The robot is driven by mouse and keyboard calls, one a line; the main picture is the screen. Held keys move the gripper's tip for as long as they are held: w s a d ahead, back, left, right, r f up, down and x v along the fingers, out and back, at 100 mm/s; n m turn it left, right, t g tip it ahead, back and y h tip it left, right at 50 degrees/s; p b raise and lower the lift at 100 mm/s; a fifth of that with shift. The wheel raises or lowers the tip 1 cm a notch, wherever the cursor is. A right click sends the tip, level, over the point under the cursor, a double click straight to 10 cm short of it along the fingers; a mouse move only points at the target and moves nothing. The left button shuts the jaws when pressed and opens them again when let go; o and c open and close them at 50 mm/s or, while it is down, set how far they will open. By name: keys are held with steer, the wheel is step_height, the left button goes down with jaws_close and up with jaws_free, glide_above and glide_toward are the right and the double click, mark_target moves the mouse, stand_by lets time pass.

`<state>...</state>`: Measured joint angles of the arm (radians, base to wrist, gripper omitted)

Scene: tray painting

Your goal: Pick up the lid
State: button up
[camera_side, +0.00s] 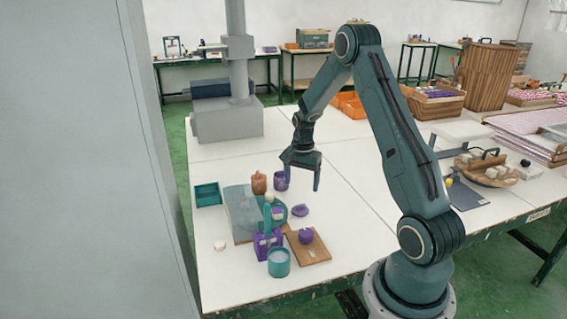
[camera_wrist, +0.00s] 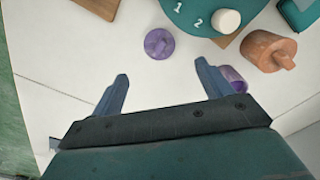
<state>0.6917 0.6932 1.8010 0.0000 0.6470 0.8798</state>
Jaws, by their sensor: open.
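A round purple lid (camera_side: 299,210) with a small knob lies flat on the white table, to the right of a teal disc. It also shows in the wrist view (camera_wrist: 159,43), just beyond my fingertips. My gripper (camera_side: 303,173) hangs above the table, higher than the lid and apart from it. In the wrist view my gripper (camera_wrist: 161,73) has its two fingers wide apart, with only bare table between them. Nothing is held.
A purple cup (camera_wrist: 234,78) is near the right finger, with a terracotta jar (camera_wrist: 268,50) beyond it. The teal disc (camera_wrist: 205,12) bears numbers. A wooden board (camera_side: 318,254) carries a purple piece (camera_side: 306,237). A teal cup (camera_side: 279,262) stands near the front edge.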

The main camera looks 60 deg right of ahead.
glide_above(300, 205)
steer(key=shift+d+f, duration=0.2)
steer(key=shift+f, duration=2.15)
steer(key=shift+f, duration=2.6)
steer(key=c, duration=1.1)
